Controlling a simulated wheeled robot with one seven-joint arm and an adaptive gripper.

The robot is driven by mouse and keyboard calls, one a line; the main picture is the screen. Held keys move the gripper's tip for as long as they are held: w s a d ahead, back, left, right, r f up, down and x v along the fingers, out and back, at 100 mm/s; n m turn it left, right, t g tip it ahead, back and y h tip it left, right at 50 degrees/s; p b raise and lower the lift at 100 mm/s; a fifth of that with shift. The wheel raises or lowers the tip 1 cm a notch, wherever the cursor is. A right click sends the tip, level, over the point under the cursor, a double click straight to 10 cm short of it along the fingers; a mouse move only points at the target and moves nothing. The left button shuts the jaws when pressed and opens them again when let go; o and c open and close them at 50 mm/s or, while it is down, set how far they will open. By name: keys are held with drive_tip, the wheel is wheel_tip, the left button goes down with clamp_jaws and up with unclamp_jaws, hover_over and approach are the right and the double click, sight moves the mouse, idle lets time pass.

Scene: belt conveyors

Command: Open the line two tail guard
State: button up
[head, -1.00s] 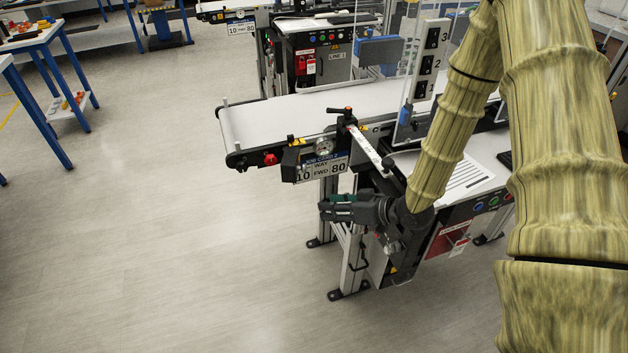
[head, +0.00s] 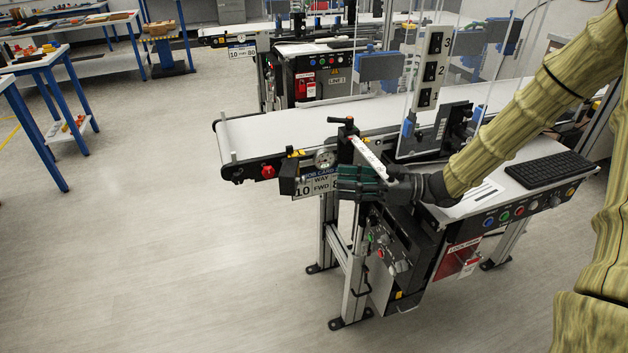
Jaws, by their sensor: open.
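The nearest conveyor has a white belt (head: 290,127) with its rounded end at the left. Clear guard panels with blue fittings (head: 408,128) stand over its right part; I cannot tell which piece is the tail guard. A white labelled bar (head: 368,157) runs from a black and red clamp (head: 345,127) at the belt's near side. My gripper (head: 341,183) is open and points left, just below the clamp and in front of the job card (head: 308,186). It covers the card's right part and the bar's lower end. I cannot tell whether it touches the bar.
A red button (head: 268,172) and a round gauge (head: 324,158) sit on the near side rail. A control box (head: 385,262) hangs below my gripper. A keyboard shelf (head: 490,203) is at the right. Another conveyor, marked LINE 1, stands behind.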

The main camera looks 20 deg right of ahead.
sight(295, 177)
drive_tip(key=x, duration=0.8)
drive_tip(key=shift+p, duration=0.35)
clamp_jaws()
